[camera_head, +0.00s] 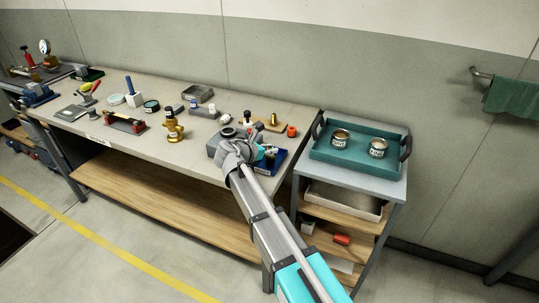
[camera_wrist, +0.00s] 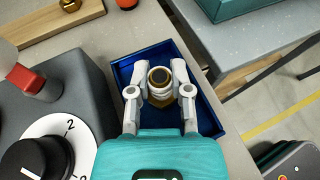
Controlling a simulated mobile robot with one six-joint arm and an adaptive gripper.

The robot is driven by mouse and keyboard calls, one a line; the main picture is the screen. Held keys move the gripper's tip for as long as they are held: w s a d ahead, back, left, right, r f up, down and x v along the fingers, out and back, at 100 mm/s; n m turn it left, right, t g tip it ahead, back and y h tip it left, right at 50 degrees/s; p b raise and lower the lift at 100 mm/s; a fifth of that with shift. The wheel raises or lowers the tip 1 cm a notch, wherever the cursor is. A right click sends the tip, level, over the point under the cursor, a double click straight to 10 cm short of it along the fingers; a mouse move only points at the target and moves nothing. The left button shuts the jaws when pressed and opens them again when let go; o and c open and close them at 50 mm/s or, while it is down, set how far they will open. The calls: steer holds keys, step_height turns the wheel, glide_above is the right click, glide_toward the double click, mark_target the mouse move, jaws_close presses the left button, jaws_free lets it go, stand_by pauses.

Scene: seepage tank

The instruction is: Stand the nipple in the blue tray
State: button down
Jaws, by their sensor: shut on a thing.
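The nipple (camera_wrist: 161,76) is a short brass piece with a dark round bore, a pale band below its rim and a wider brass part lower down. In the wrist view it points up at the camera between the two grey fingers of my gripper (camera_wrist: 160,84), which is shut on it. The blue tray (camera_wrist: 208,121) lies beneath and around it; whether the nipple touches the tray floor I cannot tell. In the head view my gripper (camera_head: 266,153) is over the blue tray (camera_head: 278,164) at the bench's right end, and the nipple is not clearly visible.
A grey box with a black dial (camera_wrist: 36,158) stands close left of the tray. A wooden board (camera_wrist: 52,26) with a brass fitting lies behind. A side cart holds a teal tray (camera_head: 358,159) with two cans. A brass valve (camera_head: 173,126) stands mid-bench.

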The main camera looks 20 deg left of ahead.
steer(key=shift+f, duration=0.4)
steer(key=c, duration=0.5)
jaws_free()
steer(key=shift+c, duration=0.2)
steer(key=shift+r, duration=0.2)
steer(key=shift+s+a+r, duration=0.15)
steer(key=shift+s, duration=0.1)
steer(key=p+v, duration=0.4)
steer(key=v, duration=0.5)
steer(key=shift+s+a+r, duration=0.15)
steer(key=shift+s, duration=0.15)
steer(key=shift+v, duration=0.8)
